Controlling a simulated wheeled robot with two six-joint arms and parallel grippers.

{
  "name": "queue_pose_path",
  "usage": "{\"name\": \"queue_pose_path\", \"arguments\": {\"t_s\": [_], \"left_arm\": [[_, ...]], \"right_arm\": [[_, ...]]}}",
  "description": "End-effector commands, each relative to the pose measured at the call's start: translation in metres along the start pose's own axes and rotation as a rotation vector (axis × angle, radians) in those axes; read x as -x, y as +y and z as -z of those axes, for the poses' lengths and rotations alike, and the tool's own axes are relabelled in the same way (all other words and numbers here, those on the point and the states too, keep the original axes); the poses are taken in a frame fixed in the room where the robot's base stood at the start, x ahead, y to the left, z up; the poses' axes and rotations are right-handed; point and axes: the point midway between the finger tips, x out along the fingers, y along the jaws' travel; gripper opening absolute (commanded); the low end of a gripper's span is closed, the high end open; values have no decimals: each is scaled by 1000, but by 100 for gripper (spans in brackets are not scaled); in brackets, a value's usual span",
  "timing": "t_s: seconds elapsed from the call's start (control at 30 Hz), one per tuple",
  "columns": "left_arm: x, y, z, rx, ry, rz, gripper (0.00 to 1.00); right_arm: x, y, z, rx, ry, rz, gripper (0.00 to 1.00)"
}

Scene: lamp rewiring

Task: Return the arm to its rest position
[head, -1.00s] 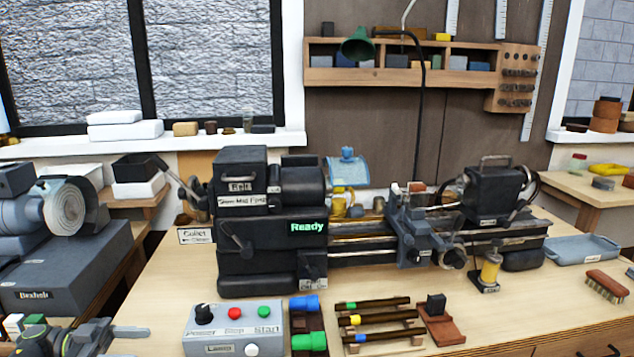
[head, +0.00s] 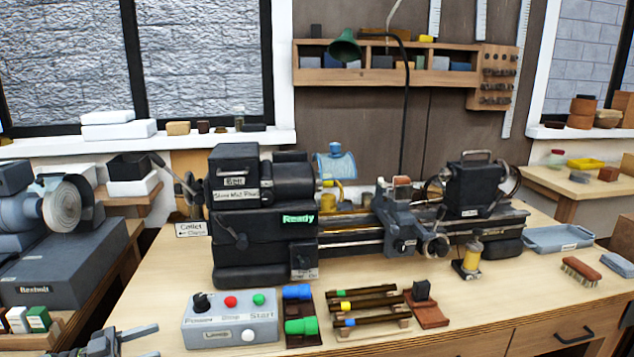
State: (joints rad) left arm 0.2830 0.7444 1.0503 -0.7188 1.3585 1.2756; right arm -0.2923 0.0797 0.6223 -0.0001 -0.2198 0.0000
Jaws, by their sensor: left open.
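My left gripper (head: 137,342) is at the bottom left of the head view, low beside the front left edge of the bench. Its two grey fingers are apart and nothing shows between them. The control box (head: 231,322), with a dark knob and red, green and white buttons, stands to its right, apart from it. My right gripper is not in view. The green lamp shade (head: 345,47) hangs from a dark stem in front of the wall shelf.
The dark lathe (head: 262,215) with a green "Ready" sign fills the bench's middle. Several dark rods (head: 367,303) with coloured bands lie on a rack in front. A grinder (head: 62,205) stands at left. A blue tray (head: 556,239) and a brush (head: 580,271) lie at right.

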Motion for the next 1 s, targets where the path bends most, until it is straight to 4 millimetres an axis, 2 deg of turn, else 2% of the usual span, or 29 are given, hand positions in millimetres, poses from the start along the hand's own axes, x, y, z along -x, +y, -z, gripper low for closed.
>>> {"name": "queue_pose_path", "arguments": {"t_s": [0.2, 0.3, 0.57, 0.77, 0.87, 1.0], "left_arm": [[-23, -1, -13, -84, 30, 256, 52], [-28, -2, -18, -115, 23, 405, 52], [-19, 8, -36, -116, -79, 778, 52], [3, 33, -54, -45, -244, 1021, 52], [17, 54, -65, 12, -352, 1117, 52], [36, 91, -79, 112, -527, 1213, 52]], "right_arm": [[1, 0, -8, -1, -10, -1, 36], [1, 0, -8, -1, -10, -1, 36], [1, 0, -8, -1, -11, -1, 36], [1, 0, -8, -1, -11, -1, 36], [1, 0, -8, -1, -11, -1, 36], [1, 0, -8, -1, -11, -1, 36]]}}
